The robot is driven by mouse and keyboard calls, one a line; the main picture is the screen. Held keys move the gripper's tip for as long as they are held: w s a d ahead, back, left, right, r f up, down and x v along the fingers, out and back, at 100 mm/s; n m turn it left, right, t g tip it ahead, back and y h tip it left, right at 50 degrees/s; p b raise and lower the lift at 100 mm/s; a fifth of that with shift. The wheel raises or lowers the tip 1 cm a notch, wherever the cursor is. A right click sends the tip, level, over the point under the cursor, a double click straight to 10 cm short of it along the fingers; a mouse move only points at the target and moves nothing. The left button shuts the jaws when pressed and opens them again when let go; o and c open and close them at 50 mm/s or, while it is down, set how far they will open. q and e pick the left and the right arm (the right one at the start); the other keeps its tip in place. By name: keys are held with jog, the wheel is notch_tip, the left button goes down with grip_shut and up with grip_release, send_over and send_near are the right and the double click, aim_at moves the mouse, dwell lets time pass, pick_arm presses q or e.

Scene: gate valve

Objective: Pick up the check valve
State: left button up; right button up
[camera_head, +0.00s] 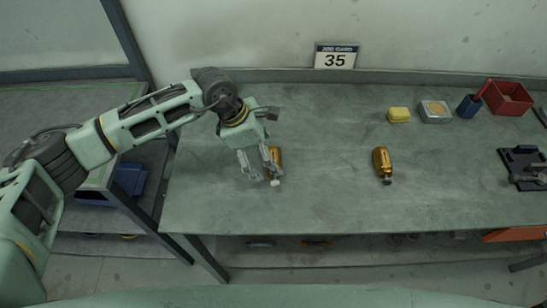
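Two brass-coloured valve-like pieces lie on the green-grey workbench (325,185). One brass piece (277,156) is left of the bench's middle, with a pale round end toward the front. The other brass piece (382,161) lies further right, with a darker end toward the front. I cannot tell which one is the check valve. My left gripper (261,171) points down at the left piece, its two fingers apart. The right finger partly hides that piece; I cannot tell whether it touches. My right gripper is not in view.
A dark fixture (524,168) sits at the right edge. The bench between the brass pieces is clear.

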pick_arm(q)
jog(key=x, duration=0.2)
jog(key=shift+d+f+p, duration=0.2)
jog(key=shift+p, duration=0.2)
jog(key=shift+d+f, duration=0.15)
jog(key=shift+f, duration=0.35)
jog(key=c, duration=1.3)
jog(key=shift+w+r, duration=0.1)
jog(key=shift+c, duration=0.2)
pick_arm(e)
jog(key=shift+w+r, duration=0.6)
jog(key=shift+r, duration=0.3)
pick_arm(q)
jog(key=shift+w+r+b, duration=0.1)
jog(key=shift+r+b, duration=0.3)
jog(key=shift+r, duration=0.25)
notch_tip(320, 180, up, 3)
jog(key=shift+d+f+b, duration=0.1)
jog(key=shift+b, duration=0.75)
jog(key=s+d+r+b, duration=0.4)
jog(key=s+d+r, duration=0.2)
jog(key=d, duration=0.4)
jog(key=shift+r, duration=0.45)
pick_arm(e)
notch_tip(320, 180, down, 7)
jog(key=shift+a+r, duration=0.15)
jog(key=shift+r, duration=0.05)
